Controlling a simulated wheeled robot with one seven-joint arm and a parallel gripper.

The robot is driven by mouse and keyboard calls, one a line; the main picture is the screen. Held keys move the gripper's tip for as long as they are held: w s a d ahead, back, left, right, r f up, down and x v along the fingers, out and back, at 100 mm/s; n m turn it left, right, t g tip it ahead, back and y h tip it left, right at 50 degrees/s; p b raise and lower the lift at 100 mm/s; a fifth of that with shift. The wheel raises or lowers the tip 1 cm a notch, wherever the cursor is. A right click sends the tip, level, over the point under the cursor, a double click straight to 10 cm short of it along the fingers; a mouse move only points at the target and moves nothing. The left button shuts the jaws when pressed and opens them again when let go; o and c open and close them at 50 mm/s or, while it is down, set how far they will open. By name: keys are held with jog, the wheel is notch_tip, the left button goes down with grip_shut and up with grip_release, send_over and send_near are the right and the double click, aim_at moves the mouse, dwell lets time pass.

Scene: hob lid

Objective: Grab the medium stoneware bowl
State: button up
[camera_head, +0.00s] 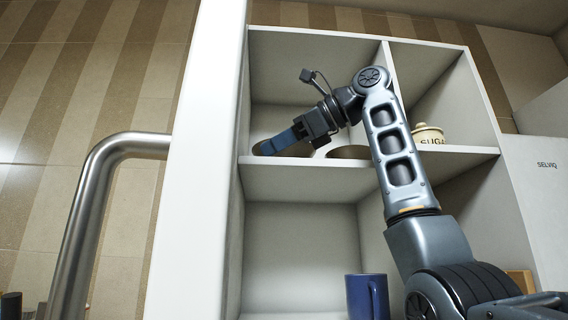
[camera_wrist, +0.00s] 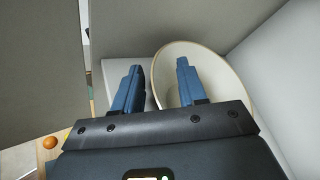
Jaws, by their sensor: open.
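A bowl with a pale cream inside and thin brownish rim (camera_wrist: 222,82) stands in the wrist view, against a pale wall on the right. My gripper (camera_wrist: 158,66) is open over its left side. The right finger is over the bowl's inside and the left finger is outside, so the rim lies between them; no contact is visible.
The white shelf unit (camera_head: 300,180) has dividers close around my arm. A cream sugar jar (camera_head: 428,134) stands in the upper right compartment. A blue mug (camera_head: 367,297) stands lower down. An orange ball-like thing (camera_wrist: 49,142) is far below. A metal handle (camera_head: 90,200) is at left.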

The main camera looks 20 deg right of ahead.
jog(key=shift+c, duration=0.4)
grip_shut()
jog(key=shift+r, duration=0.1)
